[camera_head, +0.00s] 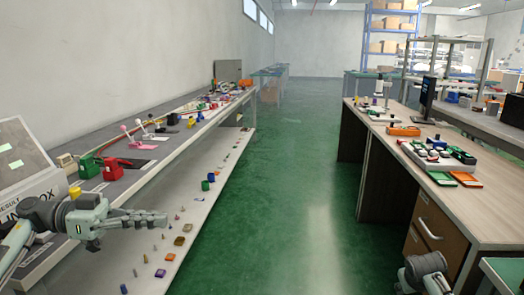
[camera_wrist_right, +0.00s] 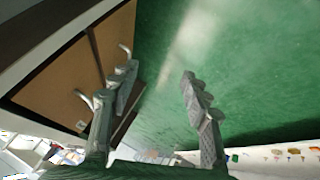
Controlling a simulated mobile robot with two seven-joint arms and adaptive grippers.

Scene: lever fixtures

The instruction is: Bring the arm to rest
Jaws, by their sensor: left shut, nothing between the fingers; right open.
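My left gripper (camera_head: 160,218) is at the left in the head view, shut and empty, its fingers pointing right. It appears in front of the lower shelf of the left bench (camera_head: 195,125). On the bench behind it stand a green lever fixture (camera_head: 90,165) and a red lever fixture (camera_head: 115,168). Farther along are a pink lever fixture (camera_head: 132,140) and a white-handled one (camera_head: 148,128). My right gripper (camera_wrist_right: 160,73) is open in the right wrist view, with nothing between its fingers. Only part of my right arm shows at the bottom right of the head view.
A wooden desk (camera_head: 385,122) with drawers (camera_head: 432,222) stands at the right; the drawer fronts also show beside my right gripper in the wrist view. Small coloured parts lie on the left bench's lower shelf (camera_head: 190,215). The green floor (camera_head: 290,190) between is clear.

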